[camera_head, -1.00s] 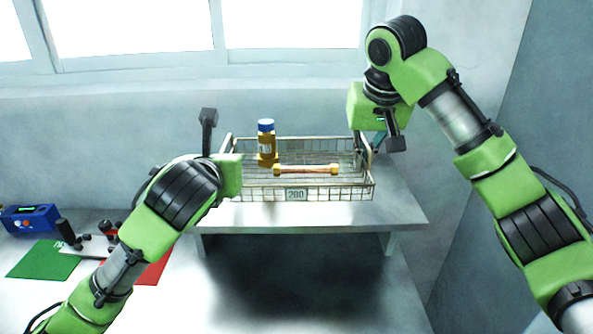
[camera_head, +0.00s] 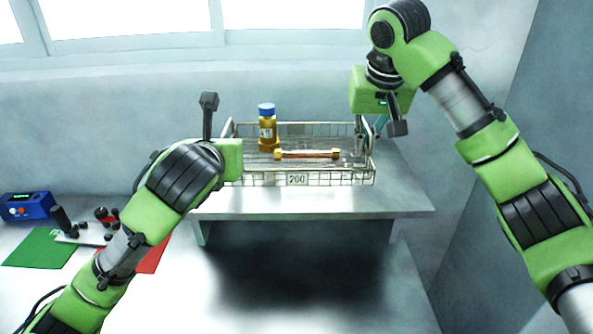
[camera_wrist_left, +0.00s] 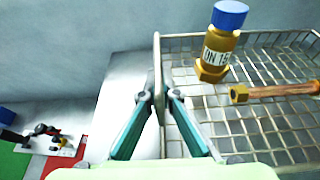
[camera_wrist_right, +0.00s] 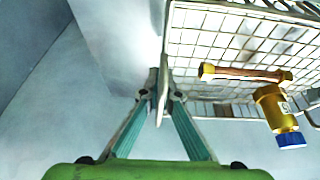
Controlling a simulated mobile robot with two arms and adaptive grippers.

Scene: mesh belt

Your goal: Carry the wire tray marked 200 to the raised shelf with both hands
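The wire tray (camera_head: 345,180), with a label reading 200 on its front, appears level over the raised shelf (camera_head: 320,203); I cannot tell whether it touches it. My right gripper (camera_head: 364,142) is shut on the right end wall, as the right wrist view (camera_wrist_right: 161,95) shows.
A blue box with buttons (camera_head: 28,207), a green mat (camera_head: 40,249) and a red mat (camera_head: 153,257) are on the table at the left. A wall with windows (camera_head: 290,15) stands behind the shelf. Bare shelf surface shows in front and right of the tray.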

